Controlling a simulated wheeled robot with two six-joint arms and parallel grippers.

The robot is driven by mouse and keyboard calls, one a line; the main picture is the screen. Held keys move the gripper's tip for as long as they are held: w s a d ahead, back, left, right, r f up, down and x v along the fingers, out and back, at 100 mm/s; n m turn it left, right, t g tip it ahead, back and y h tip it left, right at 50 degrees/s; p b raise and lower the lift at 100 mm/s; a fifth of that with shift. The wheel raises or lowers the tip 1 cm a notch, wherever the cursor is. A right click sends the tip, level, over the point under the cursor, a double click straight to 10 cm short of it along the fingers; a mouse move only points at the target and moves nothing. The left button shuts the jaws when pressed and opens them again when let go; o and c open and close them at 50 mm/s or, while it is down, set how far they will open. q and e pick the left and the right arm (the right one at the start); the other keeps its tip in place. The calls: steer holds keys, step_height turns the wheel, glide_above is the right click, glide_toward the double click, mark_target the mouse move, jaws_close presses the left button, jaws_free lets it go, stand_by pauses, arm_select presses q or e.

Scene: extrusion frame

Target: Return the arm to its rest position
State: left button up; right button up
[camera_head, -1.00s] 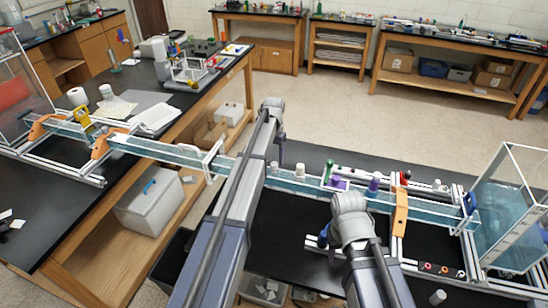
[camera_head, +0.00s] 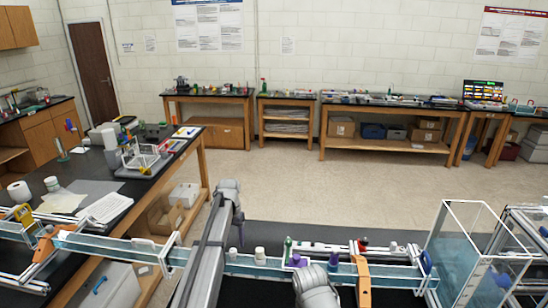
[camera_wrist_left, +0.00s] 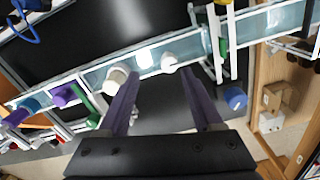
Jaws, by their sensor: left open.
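My left arm rises from the bottom of the head view. Its wrist is over the long clear water channel (camera_head: 262,268), and a dark part of my left gripper (camera_head: 240,230) hangs there. In the left wrist view the two purple fingers of my left gripper (camera_wrist_left: 163,88) are spread apart with nothing held between them. The channel (camera_wrist_left: 186,52) passes beyond the fingertips. A cream cap (camera_wrist_left: 115,78) and white caps (camera_wrist_left: 157,60) stand along it near the left finger. My right arm (camera_head: 315,285) shows only partly at the bottom; its gripper is not visible.
A clear tank (camera_head: 470,245) stands at the channel's right end. A second bench (camera_head: 150,195) is at the left. Open floor (camera_head: 300,195) lies behind the channel.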

arm_select(q)
steer(key=shift+m+y, duration=0.3)
steer(key=shift+y, duration=0.3)
steer(key=s+d+f+b, duration=0.5)
steer(key=s, duration=0.6)
steer(key=s+d+f+b, duration=0.5)
steer(key=s+f, duration=0.1)
steer(key=s, duration=0.6)
steer(key=s+d+f+b, duration=0.5)
steer(key=s, duration=0.6)
steer(key=shift+s+d+f, duration=0.2)
steer(key=shift+s+d, duration=0.05)
arm_select(e)
step_height(320, 180, down, 16)
steer(key=shift+f, duration=0.25)
arm_select(q)
steer(key=shift+w, duration=0.1)
